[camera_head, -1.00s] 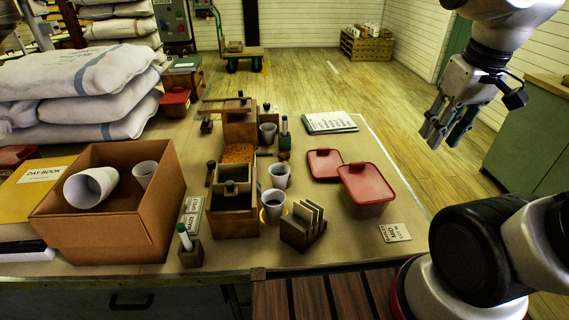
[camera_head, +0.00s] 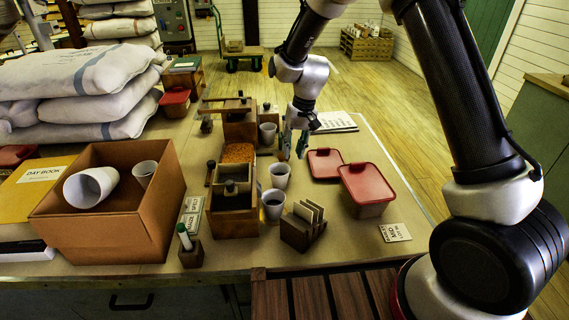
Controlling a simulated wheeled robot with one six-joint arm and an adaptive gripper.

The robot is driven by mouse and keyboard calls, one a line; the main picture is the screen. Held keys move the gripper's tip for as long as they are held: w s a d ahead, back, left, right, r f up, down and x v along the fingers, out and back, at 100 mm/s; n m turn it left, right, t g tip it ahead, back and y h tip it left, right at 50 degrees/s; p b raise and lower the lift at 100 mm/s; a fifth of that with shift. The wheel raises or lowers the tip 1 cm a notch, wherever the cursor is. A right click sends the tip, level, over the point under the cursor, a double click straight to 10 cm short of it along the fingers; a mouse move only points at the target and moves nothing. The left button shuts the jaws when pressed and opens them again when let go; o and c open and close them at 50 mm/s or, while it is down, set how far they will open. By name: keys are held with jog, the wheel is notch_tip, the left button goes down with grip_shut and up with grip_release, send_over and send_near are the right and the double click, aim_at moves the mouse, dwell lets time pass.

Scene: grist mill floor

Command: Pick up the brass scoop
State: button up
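I cannot make out a brass scoop for certain in the head view. My gripper (camera_head: 294,147) points down over the table, right of the grain box and behind the red-lidded tub. Its two fingers stand apart with nothing visible between them. Whether the fingertips touch the table is too small to tell. A wooden box (camera_head: 237,200) with orange grain (camera_head: 238,153) stands at the middle of the table. A dark-knobbed handle (camera_head: 210,170) stands at its left side.
Grey cups (camera_head: 280,176) stand right of the wooden box. A red-lidded tub (camera_head: 367,185), a loose red lid (camera_head: 325,163) and a card rack (camera_head: 303,226) are nearby. A cardboard box (camera_head: 110,215) and sacks (camera_head: 80,85) fill the left.

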jog(key=f, duration=0.2)
jog(key=a+f, duration=0.1)
jog(key=f, duration=0.2)
jog(key=a+f, duration=0.1)
jog(key=f, duration=0.1)
jog(key=shift+w+f, duration=0.25)
grip_shut()
